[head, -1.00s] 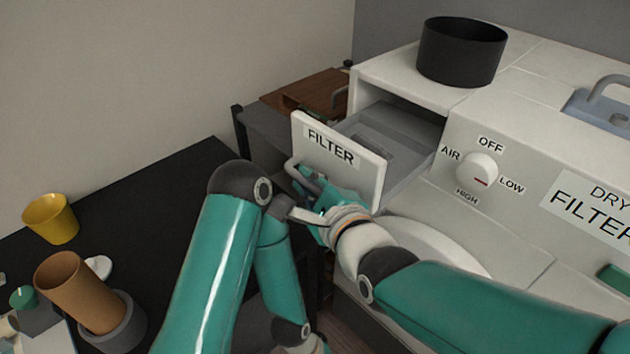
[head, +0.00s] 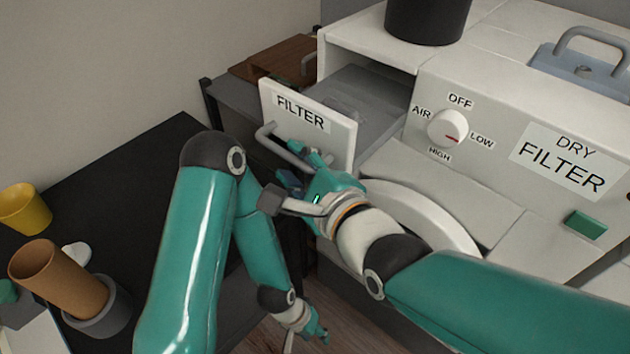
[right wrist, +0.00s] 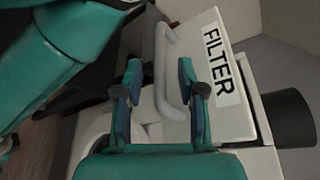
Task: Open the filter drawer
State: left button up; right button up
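The white filter drawer (head: 335,127), labelled FILTER, stands pulled out of the white dryer housing (head: 390,55), with its grey inside showing behind the front. Its looped grey handle (head: 283,148) is on the front panel; it also shows in the right wrist view (right wrist: 160,75). My right gripper (head: 298,165) is at the handle. In the right wrist view its fingers (right wrist: 160,72) are spread apart, with the handle between or just beyond them; I cannot tell whether they touch it. My left gripper (head: 308,335) hangs low above the floor, away from the drawer; its fingers are too unclear to read.
A black pot (head: 428,18) stands on the housing. A knob (head: 447,128) and a green button (head: 585,224) are on its sloped front. A dark table (head: 130,190) at left holds a yellow cup (head: 25,208) and a brown cylinder (head: 60,280).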

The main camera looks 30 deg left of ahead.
jog(key=v, duration=0.6)
jog(key=shift+s+d, duration=0.2)
jog(key=shift+d, duration=0.15)
